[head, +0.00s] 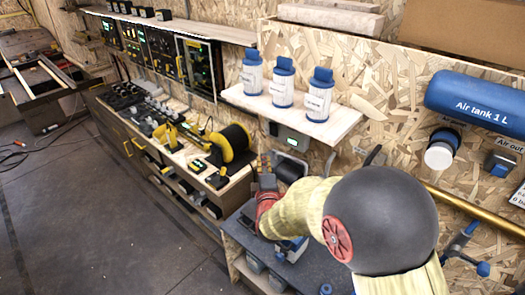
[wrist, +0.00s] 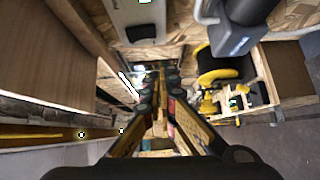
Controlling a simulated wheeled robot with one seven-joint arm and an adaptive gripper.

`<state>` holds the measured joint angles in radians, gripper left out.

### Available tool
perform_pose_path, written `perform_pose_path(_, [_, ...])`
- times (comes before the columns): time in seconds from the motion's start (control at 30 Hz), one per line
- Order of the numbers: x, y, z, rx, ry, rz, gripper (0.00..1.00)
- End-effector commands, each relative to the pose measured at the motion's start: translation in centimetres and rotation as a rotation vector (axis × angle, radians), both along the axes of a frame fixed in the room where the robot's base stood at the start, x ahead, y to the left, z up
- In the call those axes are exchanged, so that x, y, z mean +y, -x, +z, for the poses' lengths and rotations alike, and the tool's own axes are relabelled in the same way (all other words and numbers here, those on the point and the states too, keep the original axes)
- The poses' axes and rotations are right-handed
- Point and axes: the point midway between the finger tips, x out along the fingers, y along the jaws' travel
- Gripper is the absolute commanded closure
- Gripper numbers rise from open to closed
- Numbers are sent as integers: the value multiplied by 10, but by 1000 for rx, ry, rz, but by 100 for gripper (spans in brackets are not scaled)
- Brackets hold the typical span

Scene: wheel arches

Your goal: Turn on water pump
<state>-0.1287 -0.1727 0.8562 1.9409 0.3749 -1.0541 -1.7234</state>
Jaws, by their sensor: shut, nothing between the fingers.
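My gripper (head: 265,165) is shut and empty above the near end of the dark workbench, with its fingers pointing away from me. Its fingers also show in the wrist view (wrist: 159,82), tips close together. A grey wall box with a green display (head: 290,138) is mounted just beyond and right of the gripper, under the shelf. A grey box with a green light (wrist: 140,22) shows at the top of the wrist view, apart from the fingers. I cannot tell which item is the water pump; no pump label is readable, and my arm hides part of the bench.
Three blue-and-white bottles (head: 285,84) stand on the wall shelf (head: 308,117). A blue air tank (head: 476,101) and a brass pipe (head: 470,212) are on the right wall. A black-and-yellow hose reel (head: 236,143) sits on the left bench.

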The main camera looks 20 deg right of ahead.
Motion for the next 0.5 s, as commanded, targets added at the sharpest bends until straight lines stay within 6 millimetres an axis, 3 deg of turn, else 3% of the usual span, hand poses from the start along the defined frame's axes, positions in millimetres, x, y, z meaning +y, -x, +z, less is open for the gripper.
perform_pose_path(0.2, [4, 17, -1, 0, 0, 0, 100])
perform_pose_path(0.5, [4, 19, -2, 0, 0, 0, 100])
